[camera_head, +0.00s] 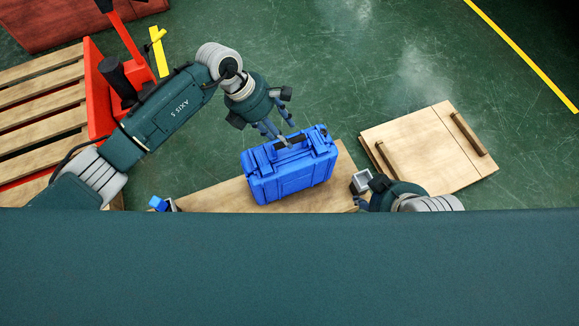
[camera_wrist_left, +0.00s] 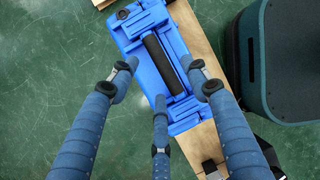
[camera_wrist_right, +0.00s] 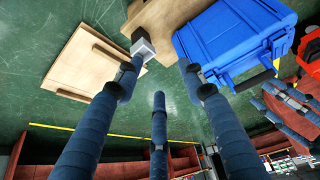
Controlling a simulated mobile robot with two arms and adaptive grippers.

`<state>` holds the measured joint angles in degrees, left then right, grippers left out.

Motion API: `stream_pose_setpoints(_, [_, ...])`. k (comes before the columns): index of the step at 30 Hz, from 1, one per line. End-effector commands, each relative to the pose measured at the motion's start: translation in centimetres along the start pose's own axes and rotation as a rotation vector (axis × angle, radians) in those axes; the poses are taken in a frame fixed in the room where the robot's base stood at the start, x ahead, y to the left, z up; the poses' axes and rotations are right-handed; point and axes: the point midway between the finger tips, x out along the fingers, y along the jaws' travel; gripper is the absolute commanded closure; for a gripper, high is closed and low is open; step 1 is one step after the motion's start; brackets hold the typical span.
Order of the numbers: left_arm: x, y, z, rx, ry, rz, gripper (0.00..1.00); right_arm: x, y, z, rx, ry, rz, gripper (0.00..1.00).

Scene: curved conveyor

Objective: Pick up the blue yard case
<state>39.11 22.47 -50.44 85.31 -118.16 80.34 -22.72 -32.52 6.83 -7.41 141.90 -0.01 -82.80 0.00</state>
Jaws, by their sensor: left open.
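The blue yard case (camera_head: 290,178) stands on a wooden board, its dark handle on top. In the left wrist view the case (camera_wrist_left: 133,32) lies just ahead of the fingers, its black handle grip running between their tips. My left gripper (camera_head: 281,130) is open and empty, above and just behind the case; contact cannot be told. My right gripper (camera_head: 364,190) is open and empty, low to the right of the case and partly hidden by my body. In the right wrist view the case (camera_wrist_right: 230,40) sits at upper right, beyond the fingers (camera_wrist_right: 160,82).
The wooden board (camera_head: 215,195) under the case has metal end brackets. A wooden panel with two bars (camera_head: 425,145) lies on the green floor at right. A red pallet jack (camera_head: 100,85) and slatted pallet (camera_head: 40,110) are at left. The floor behind the case is clear.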

Motion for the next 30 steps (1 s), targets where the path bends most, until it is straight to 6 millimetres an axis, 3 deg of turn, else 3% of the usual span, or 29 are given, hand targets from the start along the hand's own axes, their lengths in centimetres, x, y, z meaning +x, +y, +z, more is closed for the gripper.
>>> stream_pose_setpoints(5, [1.1, 0.0, 0.0, -0.001, 0.000, -0.001, 0.53, 0.4, -0.2, -1.7, -0.002, 0.066, -0.004, 0.60])
stream_pose_setpoints(15, [4.6, 0.1, 0.1, -0.001, -0.002, -0.001, 0.53, 0.2, -1.0, -8.3, -0.008, 0.318, -0.018, 0.60])
stream_pose_setpoints(20, [5.2, 0.0, 0.1, 0.000, -0.002, -0.001, 0.53, -0.1, -1.1, -9.6, -0.009, 0.368, -0.020, 0.60])
stream_pose_setpoints(27, [5.2, 0.0, 0.1, 0.000, -0.002, 0.000, 0.53, -0.2, -1.1, -9.7, -0.009, 0.373, -0.020, 0.60])
stream_pose_setpoints(30, [5.2, 0.0, 0.1, 0.000, -0.002, 0.000, 0.72, -0.2, -1.1, -9.7, -0.009, 0.373, -0.020, 0.60])
